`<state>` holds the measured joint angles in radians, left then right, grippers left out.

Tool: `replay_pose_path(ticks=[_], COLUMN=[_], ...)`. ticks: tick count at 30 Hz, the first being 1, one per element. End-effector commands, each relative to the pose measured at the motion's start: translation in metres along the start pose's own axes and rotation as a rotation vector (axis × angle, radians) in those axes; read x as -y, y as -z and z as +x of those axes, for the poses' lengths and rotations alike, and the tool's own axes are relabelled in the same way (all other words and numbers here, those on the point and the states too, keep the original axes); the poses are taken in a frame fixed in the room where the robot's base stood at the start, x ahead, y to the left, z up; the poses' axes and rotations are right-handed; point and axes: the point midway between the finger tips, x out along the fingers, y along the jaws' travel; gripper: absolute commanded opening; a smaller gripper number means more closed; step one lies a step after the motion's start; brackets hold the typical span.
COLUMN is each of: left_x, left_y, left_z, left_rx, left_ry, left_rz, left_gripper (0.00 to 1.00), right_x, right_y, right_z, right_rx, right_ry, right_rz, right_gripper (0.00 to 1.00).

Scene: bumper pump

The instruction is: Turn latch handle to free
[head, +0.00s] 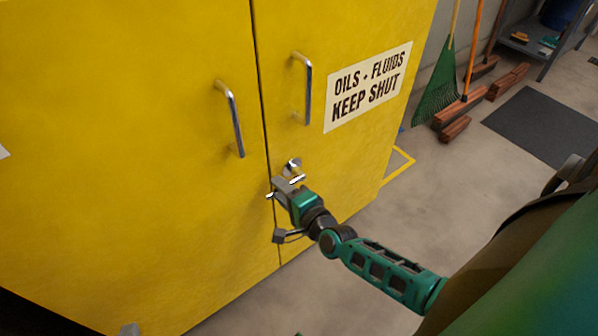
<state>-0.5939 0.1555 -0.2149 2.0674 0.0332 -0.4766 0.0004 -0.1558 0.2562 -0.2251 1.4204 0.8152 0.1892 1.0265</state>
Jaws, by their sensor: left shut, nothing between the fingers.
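The yellow cabinet (150,130) has two closed doors with a seam between them. A shiny round latch fitting (292,166) sits on the right door by the seam, below the pull handles. My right gripper (283,186), on the green arm from the right, is at the latch, just below this fitting. Bright metal shows on both sides of its fingers. The gripper hides most of the latch handle, so I cannot tell whether it holds it. A small grey tip of my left gripper (129,330) shows at the bottom edge, shut and empty, away from the latch.
Chrome pulls stand out on the left door (231,118) and right door (305,88). A sign (368,87) reads "OILS - FLUIDS KEEP SHUT". Brooms (462,100), a dark mat (550,125) and a shelf (540,45) are at the upper right. The floor before the cabinet looks clear.

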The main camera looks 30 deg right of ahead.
Motion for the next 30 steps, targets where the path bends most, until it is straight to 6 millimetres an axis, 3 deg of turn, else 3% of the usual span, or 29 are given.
replay_pose_path(ticks=[9,15,21,30], left_x=[-0.002,-0.001,0.0,0.001], left_y=[0.014,0.017,0.013,0.009], left_z=[-0.008,-0.01,-0.009,-0.01], left_rx=[-0.002,-0.008,-0.001,0.006], left_ry=[0.0,0.004,0.008,0.008], left_rz=[-0.01,-0.009,-0.008,-0.005], left_gripper=[0.0,0.0,0.0,0.0], right_x=[0.001,0.001,0.001,0.001], right_y=[0.0,0.0,0.0,0.0], right_z=[-0.066,-0.1,-0.116,-0.118], right_rx=[0.001,0.001,0.0,0.0], right_ry=[-0.004,-0.002,0.0,0.0], right_rz=[0.0,0.001,0.001,0.001], right_gripper=[0.38,0.38,0.38,0.38])
